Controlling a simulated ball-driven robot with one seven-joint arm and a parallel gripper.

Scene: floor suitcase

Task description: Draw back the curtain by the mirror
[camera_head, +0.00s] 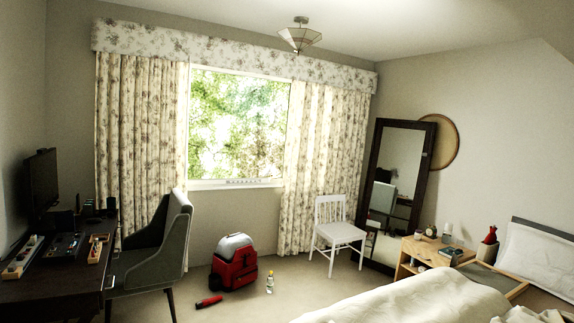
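The floral curtain by the mirror (330,150) hangs on the right side of the window, from the valance down nearly to the floor. It covers the wall right of the glass. The tall dark-framed mirror (398,180) leans against the wall just right of it. A second floral curtain (140,150) hangs on the left side of the window. The window (237,125) between them is uncovered and bright. My gripper is not in view.
A white chair (335,235) stands in front of the right curtain's lower part. A red suitcase-like case (234,262), a small bottle (270,282) and a red object (209,302) are on the floor. The bed (430,300) fills the lower right; a dark armchair (155,255) and desk (55,270) are left.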

